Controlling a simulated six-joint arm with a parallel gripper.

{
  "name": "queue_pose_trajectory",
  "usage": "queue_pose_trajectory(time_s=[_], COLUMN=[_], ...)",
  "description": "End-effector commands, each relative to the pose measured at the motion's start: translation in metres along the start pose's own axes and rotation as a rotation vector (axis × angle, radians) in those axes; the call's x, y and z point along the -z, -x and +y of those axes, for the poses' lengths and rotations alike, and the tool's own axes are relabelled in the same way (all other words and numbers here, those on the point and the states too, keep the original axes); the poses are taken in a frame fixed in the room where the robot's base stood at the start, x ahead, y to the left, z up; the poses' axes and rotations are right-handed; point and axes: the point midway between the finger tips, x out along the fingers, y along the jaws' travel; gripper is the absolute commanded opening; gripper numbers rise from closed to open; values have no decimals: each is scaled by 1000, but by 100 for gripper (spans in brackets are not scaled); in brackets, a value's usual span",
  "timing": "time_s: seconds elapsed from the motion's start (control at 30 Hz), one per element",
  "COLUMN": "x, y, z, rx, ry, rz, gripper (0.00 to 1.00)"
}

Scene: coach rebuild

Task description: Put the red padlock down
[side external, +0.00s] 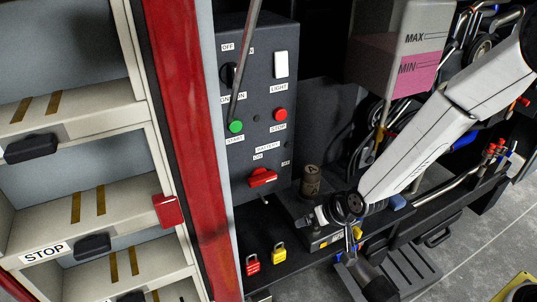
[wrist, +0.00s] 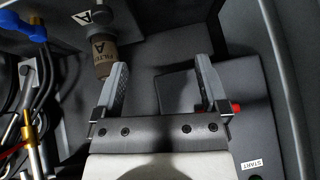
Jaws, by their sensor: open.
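The red padlock (side external: 252,264) sits on the dark ledge at the foot of the control panel in the side view, to the left of a yellow padlock (side external: 279,249). My gripper (side external: 311,217) is low in front of the panel, to the right of and above both padlocks, apart from them. In the wrist view my gripper (wrist: 160,85) is open, with nothing between its fingers. I cannot make out the red padlock in the wrist view.
A brown filter canister (side external: 311,180) stands just behind my gripper; it also shows beside the left finger in the wrist view (wrist: 103,58). The control panel (side external: 256,105) has a red switch (side external: 262,177). A red post (side external: 190,120) stands left. Hoses crowd the right.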

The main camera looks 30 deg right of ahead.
Motion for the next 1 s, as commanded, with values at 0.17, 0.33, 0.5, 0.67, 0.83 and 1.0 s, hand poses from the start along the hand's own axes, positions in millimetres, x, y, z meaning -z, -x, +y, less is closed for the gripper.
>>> queue_pose_trajectory(time_s=[0.17, 0.33, 0.5, 0.67, 0.83, 1.0], x=[2, -9, -28, -43, -50, -51], y=[41, 82, 119, 142, 151, 151], z=[43, 82, 117, 137, 144, 145], rx=[-16, -47, -90, -122, -136, -136], ry=[3, 14, 23, 27, 29, 30], rz=[-96, -196, -290, -352, -379, -381], gripper=[94, 94, 94, 94, 94, 94])
